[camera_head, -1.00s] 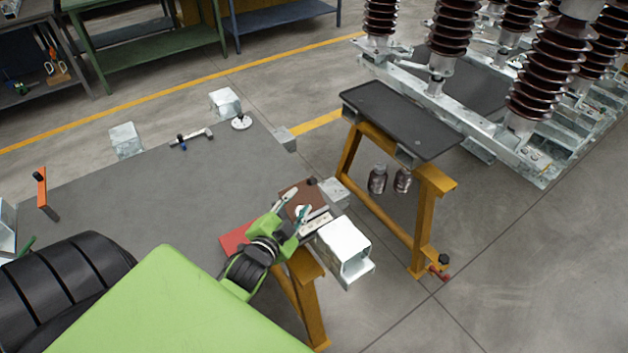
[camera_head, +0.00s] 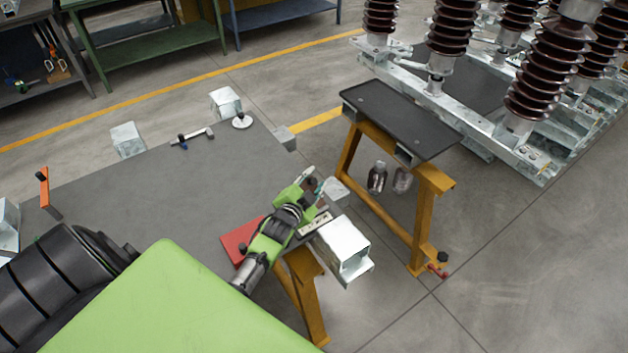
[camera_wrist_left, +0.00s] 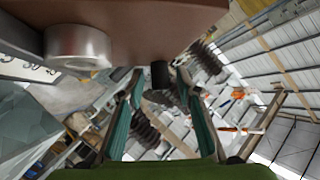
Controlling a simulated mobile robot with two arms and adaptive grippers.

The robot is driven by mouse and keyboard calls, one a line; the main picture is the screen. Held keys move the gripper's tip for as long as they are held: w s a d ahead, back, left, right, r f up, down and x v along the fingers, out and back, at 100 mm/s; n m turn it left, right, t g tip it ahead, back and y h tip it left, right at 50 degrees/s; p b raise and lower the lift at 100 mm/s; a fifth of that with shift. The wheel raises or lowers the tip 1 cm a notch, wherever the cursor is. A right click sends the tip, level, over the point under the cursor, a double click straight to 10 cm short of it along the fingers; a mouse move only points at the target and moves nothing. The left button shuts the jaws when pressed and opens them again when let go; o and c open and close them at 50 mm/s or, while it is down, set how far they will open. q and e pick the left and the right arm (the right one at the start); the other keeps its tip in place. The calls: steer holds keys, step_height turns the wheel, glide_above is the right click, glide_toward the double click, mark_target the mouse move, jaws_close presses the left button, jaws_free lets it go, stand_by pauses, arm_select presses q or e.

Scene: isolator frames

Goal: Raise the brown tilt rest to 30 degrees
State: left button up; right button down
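The brown tilt rest (camera_wrist_left: 150,22) fills the top of the left wrist view, seen close from below. A grey metal cylinder (camera_wrist_left: 77,46) sits under its left side and a short dark knob (camera_wrist_left: 160,74) hangs near its middle. My left gripper (camera_wrist_left: 159,88) is open, its two green-padded fingers apart below the rest. The knob shows between the fingertips; I cannot tell whether they touch it. In the head view my left gripper (camera_head: 315,184) reaches over the table's right end and hides the rest. The rest's angle cannot be read. My right gripper is not in view.
A red plate (camera_head: 236,240) lies beside my left arm on the grey table (camera_head: 150,200). A pale metal box section (camera_head: 343,243) and a perforated strip (camera_head: 314,224) are close to the gripper. A yellow stand with a dark top (camera_head: 400,118) stands beyond, across open floor.

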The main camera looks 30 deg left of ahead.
arm_select(q)
jaws_close()
steer(key=shift+w+a+f+b, duration=0.1)
steer(key=shift+a+f+b, duration=0.25)
steer(key=shift+a, duration=0.25)
jaws_free()
steer(key=shift+a+f, duration=0.1)
steer(key=shift+w, duration=0.15)
steer(key=shift+s, duration=0.35)
steer(key=v, duration=1.1)
steer(key=shift+s, duration=0.15)
